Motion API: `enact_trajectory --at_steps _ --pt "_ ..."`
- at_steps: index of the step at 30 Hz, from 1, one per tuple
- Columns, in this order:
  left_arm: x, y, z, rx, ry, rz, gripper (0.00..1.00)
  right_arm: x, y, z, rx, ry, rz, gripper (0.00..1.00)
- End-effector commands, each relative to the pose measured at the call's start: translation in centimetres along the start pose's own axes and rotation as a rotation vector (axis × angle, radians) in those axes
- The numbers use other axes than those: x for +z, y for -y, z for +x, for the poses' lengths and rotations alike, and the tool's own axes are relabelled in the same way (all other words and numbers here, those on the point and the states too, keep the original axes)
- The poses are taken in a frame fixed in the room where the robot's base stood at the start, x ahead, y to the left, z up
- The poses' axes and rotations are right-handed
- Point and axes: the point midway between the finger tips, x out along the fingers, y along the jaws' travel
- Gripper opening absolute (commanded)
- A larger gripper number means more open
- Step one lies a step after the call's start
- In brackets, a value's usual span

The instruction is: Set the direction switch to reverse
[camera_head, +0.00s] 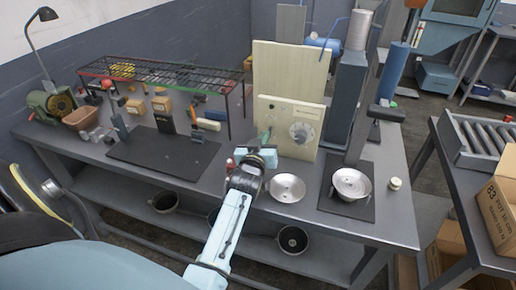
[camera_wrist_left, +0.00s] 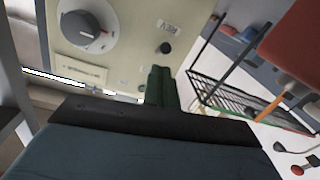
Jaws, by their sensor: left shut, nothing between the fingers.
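A cream control panel (camera_head: 285,145) stands on the bench against a taller cream board. It carries a round grey dial (camera_head: 302,132), which also shows in the left wrist view (camera_wrist_left: 84,27). A small black knob (camera_wrist_left: 165,48) sits on the panel beside a small label (camera_wrist_left: 168,26). I cannot tell for certain which control is the direction switch or how it is set. My left gripper (camera_head: 267,135) is in front of the panel's left part. Its green fingers (camera_wrist_left: 158,88) are together and empty, near the black knob, with a gap visible in the wrist view. My right gripper is not in view.
Metal pans (camera_head: 288,187) (camera_head: 351,184) are right of my left arm, one on a dark plate under a post. A wire rack (camera_head: 160,75) stands over small boxes and tools at the left. A black mat (camera_head: 165,152) lies before it.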

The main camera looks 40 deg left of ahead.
Motion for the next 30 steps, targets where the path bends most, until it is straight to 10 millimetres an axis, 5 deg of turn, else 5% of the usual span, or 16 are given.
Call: enact_trajectory --at_steps 15,30 --pt "0.1 0.0 -10.3 -0.001 0.002 -0.001 0.00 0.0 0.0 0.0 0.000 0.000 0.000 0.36" --pt "0.0 0.0 -11.7 0.000 0.000 0.000 0.00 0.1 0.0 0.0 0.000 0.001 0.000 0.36"
